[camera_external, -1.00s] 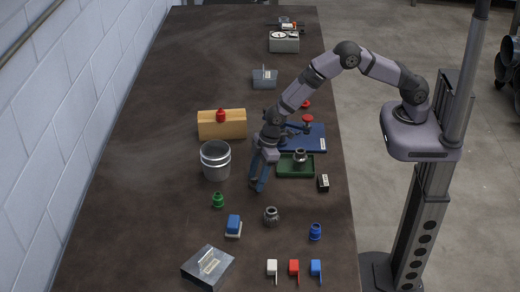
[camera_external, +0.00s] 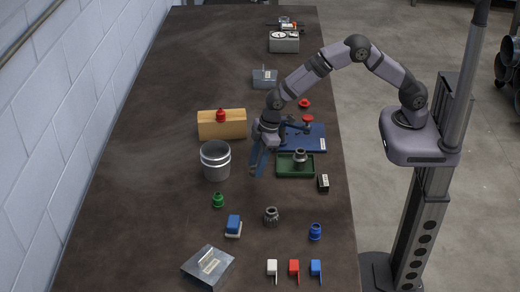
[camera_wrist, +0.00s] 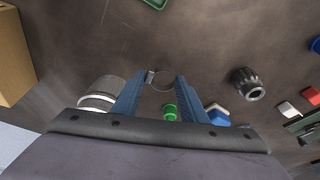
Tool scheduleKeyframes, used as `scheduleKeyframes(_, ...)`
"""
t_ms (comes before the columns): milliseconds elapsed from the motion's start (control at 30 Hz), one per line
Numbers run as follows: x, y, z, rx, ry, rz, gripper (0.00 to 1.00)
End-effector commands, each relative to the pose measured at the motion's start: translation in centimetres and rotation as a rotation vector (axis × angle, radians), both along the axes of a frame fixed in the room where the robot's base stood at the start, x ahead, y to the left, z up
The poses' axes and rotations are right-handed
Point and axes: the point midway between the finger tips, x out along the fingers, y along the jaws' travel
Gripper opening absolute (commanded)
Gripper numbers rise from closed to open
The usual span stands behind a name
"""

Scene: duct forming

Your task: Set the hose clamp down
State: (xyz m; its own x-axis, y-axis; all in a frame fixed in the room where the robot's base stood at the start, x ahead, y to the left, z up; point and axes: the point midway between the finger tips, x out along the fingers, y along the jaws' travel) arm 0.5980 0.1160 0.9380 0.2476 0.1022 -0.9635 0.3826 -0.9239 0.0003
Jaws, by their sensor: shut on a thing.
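The hose clamp (camera_wrist: 150,76) is a thin metal ring with a small housing, seen between the blue fingertips of my gripper (camera_wrist: 163,77) in the wrist view. My gripper is shut on it, and bare brown tabletop shows behind and through the ring. In the outside view my gripper (camera_external: 257,172) points down above the table, between the metal can and the green tray. The clamp is too small to make out there.
A metal can (camera_external: 215,162) stands left of my gripper and a green tray (camera_external: 283,173) with a grey fitting lies to its right. A wooden block (camera_external: 235,129) with a red piece is behind left. A green knob (camera_external: 218,200) and a ribbed fitting (camera_external: 271,216) stand in front.

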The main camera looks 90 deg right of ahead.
Motion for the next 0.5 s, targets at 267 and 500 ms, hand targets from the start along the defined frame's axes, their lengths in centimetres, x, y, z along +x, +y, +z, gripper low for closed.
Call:
scheduleKeyframes(267, 0.0, 0.0, 3.4, 0.0, -0.001, 0.001, 0.18)
scheduleKeyframes(500, 0.0, 0.0, 4.1, 0.0, 0.0, 0.0, 0.18)
